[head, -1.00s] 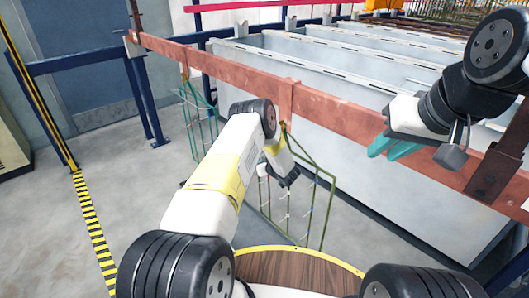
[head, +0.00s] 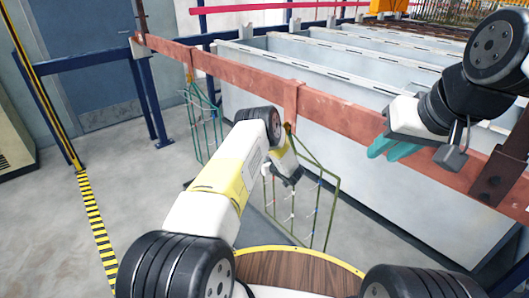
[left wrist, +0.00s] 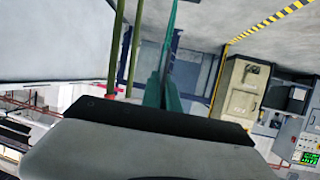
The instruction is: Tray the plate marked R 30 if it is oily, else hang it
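No plate and no R 30 mark can be made out. A green wire rack (head: 338,214) with small hooks hangs from the copper-coloured bar (head: 230,71). A second green rack (head: 194,127) hangs further left along it. My left gripper (head: 291,178) points down at the near rack's left side, mostly hidden by its own wrist. In the left wrist view its teal fingers (left wrist: 163,95) are seen edge-on and close together, beside green rods (left wrist: 115,60); their gap is unclear. My right gripper (head: 393,149) is open and empty in front of the bar at right.
Long grey tanks (head: 345,75) stand behind the bar. A round wooden top (head: 290,272) with a yellow rim is below at the front. Blue posts (head: 146,95) stand at left. The grey floor at left is clear, with a yellow-black stripe (head: 95,225).

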